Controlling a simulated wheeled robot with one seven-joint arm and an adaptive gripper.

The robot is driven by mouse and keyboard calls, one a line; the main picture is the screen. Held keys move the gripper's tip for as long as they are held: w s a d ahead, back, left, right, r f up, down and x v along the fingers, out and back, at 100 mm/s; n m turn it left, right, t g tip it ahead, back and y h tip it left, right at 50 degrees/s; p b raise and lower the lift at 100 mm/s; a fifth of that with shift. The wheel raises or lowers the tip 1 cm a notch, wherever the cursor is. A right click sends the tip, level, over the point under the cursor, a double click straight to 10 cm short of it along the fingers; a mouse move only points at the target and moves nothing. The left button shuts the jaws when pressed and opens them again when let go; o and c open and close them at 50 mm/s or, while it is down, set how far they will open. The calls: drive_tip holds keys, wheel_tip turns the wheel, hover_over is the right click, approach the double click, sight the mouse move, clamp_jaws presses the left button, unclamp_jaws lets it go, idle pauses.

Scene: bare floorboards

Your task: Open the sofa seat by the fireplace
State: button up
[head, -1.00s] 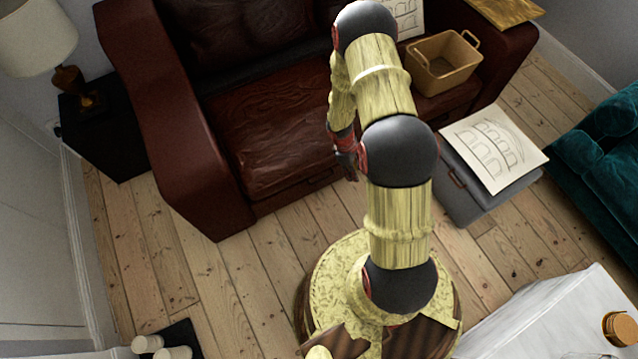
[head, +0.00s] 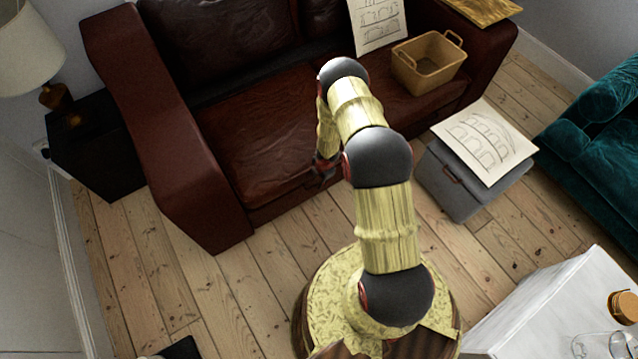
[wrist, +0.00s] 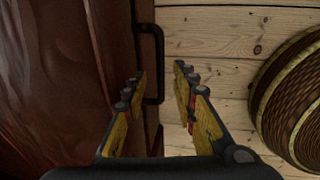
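The brown leather sofa (head: 262,128) stands behind my arm, its seat closed flat as far as I can see. A dark bar handle (wrist: 160,62) stands out from the seat's front edge. My gripper (wrist: 158,72) is open, with one finger on each side of the handle in the picture. I cannot tell whether either finger touches it. In the head view my gripper (head: 322,168) is small and partly hidden at the sofa's front edge. No fireplace shows.
A tan basket (head: 428,82) and a drawing sheet (head: 376,24) are on the sofa's right part. A grey box (head: 452,190) with a paper on top stands before it. A teal sofa (head: 600,125), white cabinet (head: 560,300) and black side table (head: 95,155) stand around.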

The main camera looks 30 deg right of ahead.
drive_tip(key=shift+w+f+b, duration=0.25)
drive_tip(key=shift+f+b, duration=0.15)
drive_tip(key=shift+f, duration=0.9)
drive_tip(key=shift+c, duration=0.9)
clamp_jaws()
